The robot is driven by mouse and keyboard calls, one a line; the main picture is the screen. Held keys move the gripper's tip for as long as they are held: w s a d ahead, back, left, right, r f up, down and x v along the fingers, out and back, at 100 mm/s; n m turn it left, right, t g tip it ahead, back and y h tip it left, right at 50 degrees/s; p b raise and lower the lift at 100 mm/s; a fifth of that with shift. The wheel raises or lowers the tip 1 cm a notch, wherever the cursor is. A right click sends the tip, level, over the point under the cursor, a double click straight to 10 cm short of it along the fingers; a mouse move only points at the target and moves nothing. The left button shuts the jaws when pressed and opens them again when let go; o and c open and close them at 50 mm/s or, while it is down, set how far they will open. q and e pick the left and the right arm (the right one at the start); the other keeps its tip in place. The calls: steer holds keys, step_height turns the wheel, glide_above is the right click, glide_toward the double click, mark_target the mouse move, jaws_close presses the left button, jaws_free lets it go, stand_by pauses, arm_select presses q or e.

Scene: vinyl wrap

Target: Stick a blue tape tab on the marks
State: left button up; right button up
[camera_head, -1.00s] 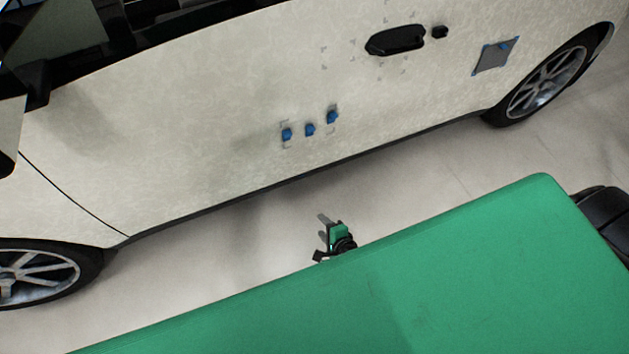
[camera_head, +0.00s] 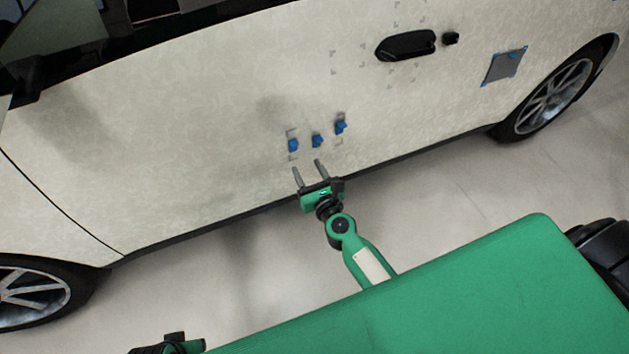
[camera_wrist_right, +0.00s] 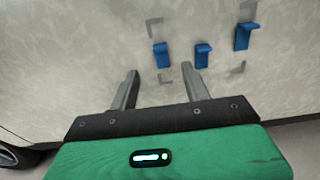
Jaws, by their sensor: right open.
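Three blue tape tabs stand out from the pale car door in a slanting row: a left one (camera_head: 293,145), a middle one (camera_head: 317,141) and a right one (camera_head: 341,126). Grey corner marks (camera_wrist_right: 153,27) surround this row. My right gripper (camera_head: 309,168) is open and empty, just below the left and middle tabs. In the right wrist view its fingers (camera_wrist_right: 160,72) point up towards the left tab (camera_wrist_right: 161,55) and the middle tab (camera_wrist_right: 202,55), with no visible contact. A green and black part of mine, apparently the left gripper, shows at the bottom edge; its fingers are hidden.
More grey corner marks surround the black door handle (camera_head: 406,46). A grey square patch (camera_head: 503,66) with blue tape at its corners is on the door at the right. Wheels stand at both sides. The floor (camera_head: 450,185) beside the car is clear.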

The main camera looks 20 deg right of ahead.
mark_target(296, 148)
steer(key=w, duration=0.9)
steer(key=shift+a, duration=0.15)
jaws_close()
steer(key=shift+s, duration=0.75)
stand_by(0.4)
steer(key=s, duration=0.6)
steer(key=shift+s, duration=0.4)
stand_by(0.5)
